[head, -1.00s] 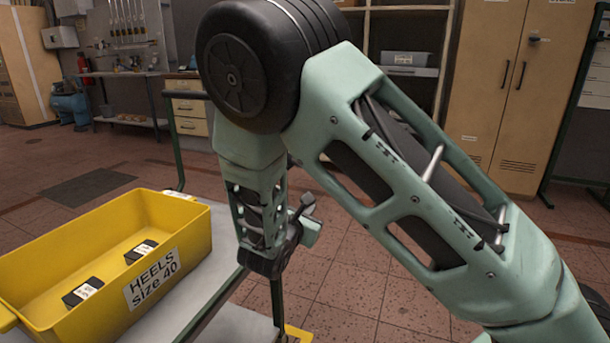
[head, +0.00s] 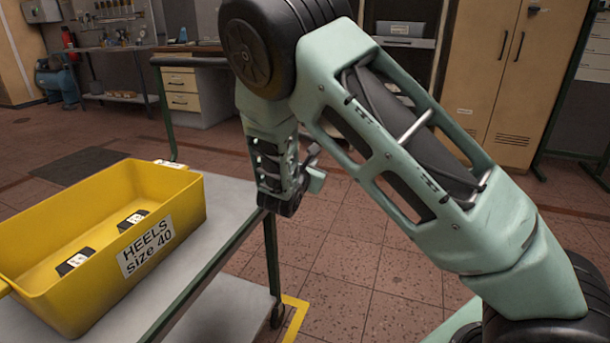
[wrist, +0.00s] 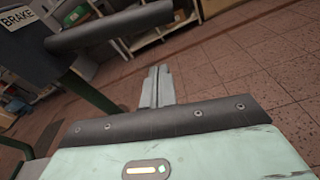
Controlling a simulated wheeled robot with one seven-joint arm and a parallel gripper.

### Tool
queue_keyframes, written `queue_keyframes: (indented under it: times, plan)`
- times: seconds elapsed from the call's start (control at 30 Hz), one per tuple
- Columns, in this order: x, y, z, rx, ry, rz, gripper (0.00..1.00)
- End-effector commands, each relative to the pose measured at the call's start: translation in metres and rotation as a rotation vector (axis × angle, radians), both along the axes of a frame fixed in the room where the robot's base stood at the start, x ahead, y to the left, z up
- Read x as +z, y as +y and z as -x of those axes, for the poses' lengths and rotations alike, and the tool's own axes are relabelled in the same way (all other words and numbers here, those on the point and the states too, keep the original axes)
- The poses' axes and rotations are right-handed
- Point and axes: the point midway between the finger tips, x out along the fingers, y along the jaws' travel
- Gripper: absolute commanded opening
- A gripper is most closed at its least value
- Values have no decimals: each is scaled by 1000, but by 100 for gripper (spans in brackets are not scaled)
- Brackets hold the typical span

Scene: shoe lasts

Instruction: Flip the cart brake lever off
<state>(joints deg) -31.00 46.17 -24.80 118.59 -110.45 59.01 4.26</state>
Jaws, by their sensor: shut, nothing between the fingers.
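A dark, thick bar, the brake lever (wrist: 110,27), crosses the upper left of the wrist view. It sticks out from a dark plate beside a white label reading BRAKE (wrist: 17,18). My gripper (wrist: 158,72) is shut and empty, with its two pale green fingers side by side. In the picture the fingertips lie below and right of the lever, with a visible gap. The cart (head: 225,212) shows in the head view as a grey top on a green frame. I cannot make out the lever there, and my arm hides the fingertips.
A yellow bin (head: 185,200) labelled HEELS size 40 stands on the cart top and holds dark blocks with white labels. Yellow tape (head: 294,318) marks the floor by the cart leg. Tiled floor right of the cart is open. Cabinets and a workbench stand at the back.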

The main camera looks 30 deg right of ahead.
Motion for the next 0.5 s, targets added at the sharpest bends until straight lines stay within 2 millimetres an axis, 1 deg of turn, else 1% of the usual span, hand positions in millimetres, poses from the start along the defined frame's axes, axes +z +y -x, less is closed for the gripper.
queue_keyframes:
  times: [0.03, 0.07, 0.1, 0.23, 0.4, 0.5]
  plan:
    - [-4, -9, -6, -4, -1, 1, 0]
    - [-1, -11, -8, -1, -3, 0, 0]
    - [9, -8, -4, 1, -4, -2, 0]
    - [25, -7, 2, 1, -2, -1, 0]
    - [35, -7, 5, 1, -1, -1, 0]
    - [37, -7, 6, 0, 1, 1, 0]
